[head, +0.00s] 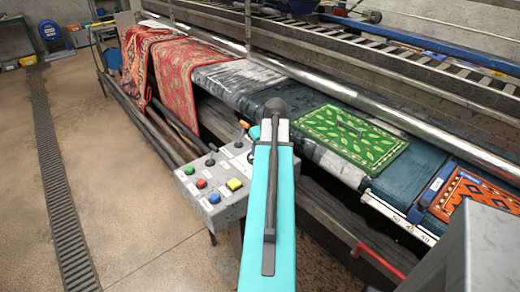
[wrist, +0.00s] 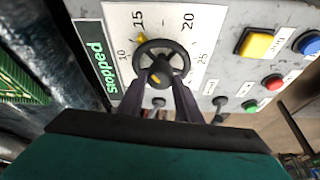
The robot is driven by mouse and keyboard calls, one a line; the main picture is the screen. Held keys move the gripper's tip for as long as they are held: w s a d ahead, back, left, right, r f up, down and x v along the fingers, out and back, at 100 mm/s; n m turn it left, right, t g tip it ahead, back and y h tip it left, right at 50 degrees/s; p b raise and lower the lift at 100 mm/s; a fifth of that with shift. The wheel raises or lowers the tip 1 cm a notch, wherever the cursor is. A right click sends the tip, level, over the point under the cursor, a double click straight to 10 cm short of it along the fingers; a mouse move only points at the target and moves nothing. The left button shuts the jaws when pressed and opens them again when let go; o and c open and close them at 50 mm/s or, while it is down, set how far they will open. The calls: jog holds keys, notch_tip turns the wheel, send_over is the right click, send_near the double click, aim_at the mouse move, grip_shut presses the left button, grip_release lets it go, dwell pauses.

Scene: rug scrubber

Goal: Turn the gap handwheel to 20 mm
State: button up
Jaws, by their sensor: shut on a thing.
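The gap handwheel (wrist: 138,62) is a dark spoked wheel on the panel in the wrist view. Its scale (wrist: 186,52) reads 10, 15, 20 and 25 around it. A small yellow mark at the wheel's upper left rim lies close to the 15. My gripper (wrist: 160,82) is shut on the wheel's dark hub, which has a yellow mark. Its fingers hide the lower part of the wheel.
A yellow button (wrist: 257,43), a blue button (wrist: 306,42), red and green buttons and dark levers are close by on the right. In the head view, the control box (head: 211,211) stands beside the rug machine; open floor lies left.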

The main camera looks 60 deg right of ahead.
jog(key=m+g+h, duration=0.1)
jog(key=m, duration=0.2)
jog(key=m+g, duration=0.1)
jog(key=m, duration=0.2)
jog(key=shift+w+a+m+h, duration=0.15)
jog(key=shift+a+m+h, duration=0.05)
jog(key=shift+m+h, duration=0.2)
jog(key=m+g, duration=0.1)
jog(key=m, duration=0.2)
jog(key=shift+w, duration=0.15)
jog(key=shift+m+g+h, duration=0.3)
jog(key=shift+m+g, duration=0.4)
jog(key=shift+m, duration=1.1)
jog(key=shift+a, duration=0.1)
jog(key=o, duration=1)
jog(key=shift+r, duration=0.1)
jog(key=shift+b+v, duration=0.9)
jog(key=shift+v, duration=5.85)
jog(key=shift+w, duration=0.1)
